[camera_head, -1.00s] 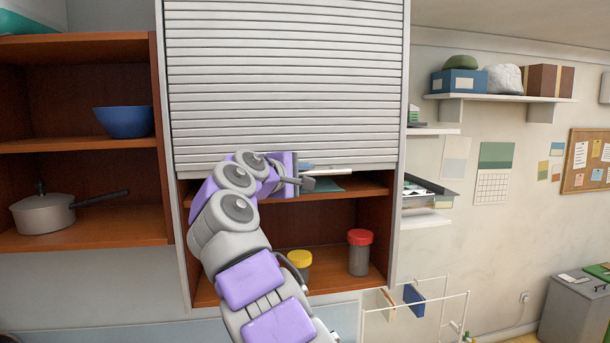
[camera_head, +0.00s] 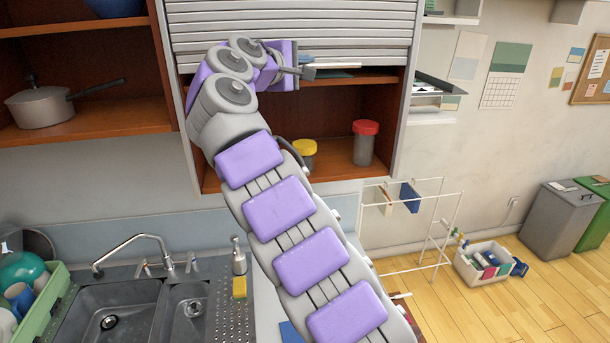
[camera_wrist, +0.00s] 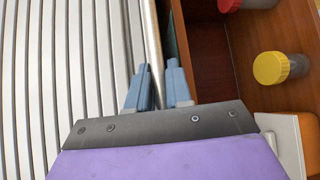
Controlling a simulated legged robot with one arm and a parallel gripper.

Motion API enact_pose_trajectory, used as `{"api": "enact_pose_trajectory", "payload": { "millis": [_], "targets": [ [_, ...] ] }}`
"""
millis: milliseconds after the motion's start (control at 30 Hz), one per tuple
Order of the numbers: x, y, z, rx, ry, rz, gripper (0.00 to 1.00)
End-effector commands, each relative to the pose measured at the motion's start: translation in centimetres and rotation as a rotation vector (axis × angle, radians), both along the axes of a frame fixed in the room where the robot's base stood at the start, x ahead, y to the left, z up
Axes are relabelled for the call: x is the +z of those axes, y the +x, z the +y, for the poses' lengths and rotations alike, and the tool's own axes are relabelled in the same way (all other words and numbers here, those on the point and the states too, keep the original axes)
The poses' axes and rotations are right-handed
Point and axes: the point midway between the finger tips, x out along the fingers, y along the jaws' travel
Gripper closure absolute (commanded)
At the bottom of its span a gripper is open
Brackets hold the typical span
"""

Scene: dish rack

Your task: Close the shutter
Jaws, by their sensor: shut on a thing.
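The grey slatted shutter (camera_head: 350,40) is partly lowered over the middle wall cabinet. Its bottom edge hangs just above the inner shelf, and the lower compartment (camera_head: 325,145) stands open. My gripper (camera_head: 308,68) is at the shutter's bottom edge. In the wrist view, the two blue-grey fingers (camera_wrist: 160,80) stand on either side of the shutter's bottom bar (camera_wrist: 153,42) and are shut on it. My arm and wrist hide part of the shutter's lower left edge.
A red-lidded jar (camera_head: 365,142) and a yellow-lidded jar (camera_head: 303,153) stand on the cabinet floor. A saucepan (camera_head: 45,106) sits on the open shelf to the left. Below are a sink (camera_head: 110,318), a soap bottle (camera_head: 239,256) and a white rack (camera_head: 440,235).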

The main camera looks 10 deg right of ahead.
Motion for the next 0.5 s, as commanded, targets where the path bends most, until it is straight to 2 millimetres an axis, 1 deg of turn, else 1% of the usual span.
{"api": "enact_pose_trajectory", "payload": {
  "millis": [33,100,500],
  "targets": [
    [-0.9,0.0,0.1,0.001,-0.001,0.003,1.00],
    [-1.6,0.0,0.1,0.000,-0.001,0.005,1.00],
    [-5.1,0.0,-0.1,0.002,-0.001,0.001,1.00]
  ]
}}
